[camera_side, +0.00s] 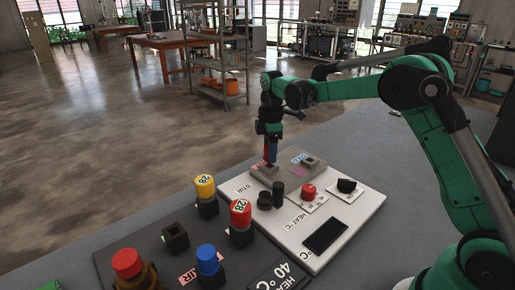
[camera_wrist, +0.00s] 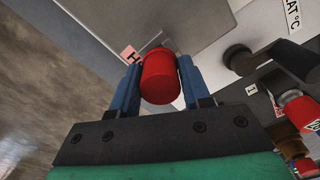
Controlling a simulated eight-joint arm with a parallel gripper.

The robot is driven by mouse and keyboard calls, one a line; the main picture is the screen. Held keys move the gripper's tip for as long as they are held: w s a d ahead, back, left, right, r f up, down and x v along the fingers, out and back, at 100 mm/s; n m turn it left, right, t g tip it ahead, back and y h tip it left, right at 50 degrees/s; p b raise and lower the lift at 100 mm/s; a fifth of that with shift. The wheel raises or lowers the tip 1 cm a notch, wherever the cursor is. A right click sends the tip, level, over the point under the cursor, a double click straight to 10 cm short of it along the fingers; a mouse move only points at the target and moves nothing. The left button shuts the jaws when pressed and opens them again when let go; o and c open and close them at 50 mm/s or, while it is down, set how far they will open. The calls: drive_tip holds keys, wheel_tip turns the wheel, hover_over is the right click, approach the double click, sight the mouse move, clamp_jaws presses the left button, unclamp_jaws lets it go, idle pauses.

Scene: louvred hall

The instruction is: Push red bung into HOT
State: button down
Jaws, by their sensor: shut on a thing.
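My gripper (camera_side: 270,158) points straight down over the grey block at the far end of the white panel. In the wrist view my gripper (camera_wrist: 160,80) has its two blue fingers shut on the sides of the red bung (camera_wrist: 161,77). The bung (camera_side: 266,153) shows only as a red sliver in the side view. Beside it in the wrist view is a pink label (camera_wrist: 130,54) with a visible H. The bung's lower end is at the block's top; its opening is hidden, so I cannot tell how deep the bung sits.
A second grey socket (camera_side: 310,161) with a blue label stands to the right. The white panel (camera_side: 340,222) carries black knobs, a red knob (camera_side: 308,191) and a dark display (camera_side: 325,236). A dark board in front holds yellow, red and blue capped pieces.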

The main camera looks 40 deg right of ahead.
drive_tip(key=shift+f, duration=0.2)
drive_tip(key=shift+f, duration=0.55)
drive_tip(key=shift+c, duration=1.6)
unclamp_jaws()
drive_tip(key=shift+r, duration=2.55)
